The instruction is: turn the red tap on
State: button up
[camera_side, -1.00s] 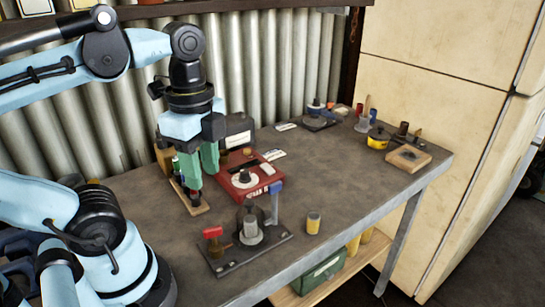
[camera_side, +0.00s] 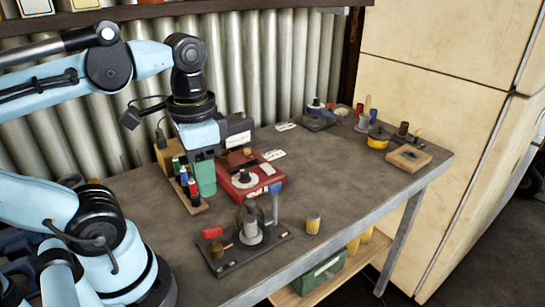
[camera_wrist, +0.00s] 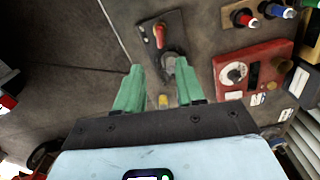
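The red tap (camera_side: 213,233) stands at the left end of a dark base plate (camera_side: 232,266) on the workbench. It has a red handle on a brass-coloured stem. It also shows in the wrist view (camera_wrist: 160,32), beyond my fingertips. A grey cylinder (camera_side: 250,230) stands mid-plate, and a blue-handled tap (camera_side: 275,190) stands at the plate's right. My gripper (camera_side: 204,178), with green fingers, hangs above the bench behind the plate, apart from the red tap. In the wrist view the fingers (camera_wrist: 160,68) are spread with nothing held between them. One finger is mostly hidden in the side view.
A red box with a dial (camera_side: 250,186) sits behind the plate. A wooden rack with several coloured pieces (camera_side: 194,205) is beside my gripper. A yellow cylinder (camera_side: 313,223) stands right of the plate. The bench's right middle is clear.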

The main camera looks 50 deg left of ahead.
aim_at(212, 227)
jog(key=shift+f, duration=6)
jog(key=shift+c, duration=0.3)
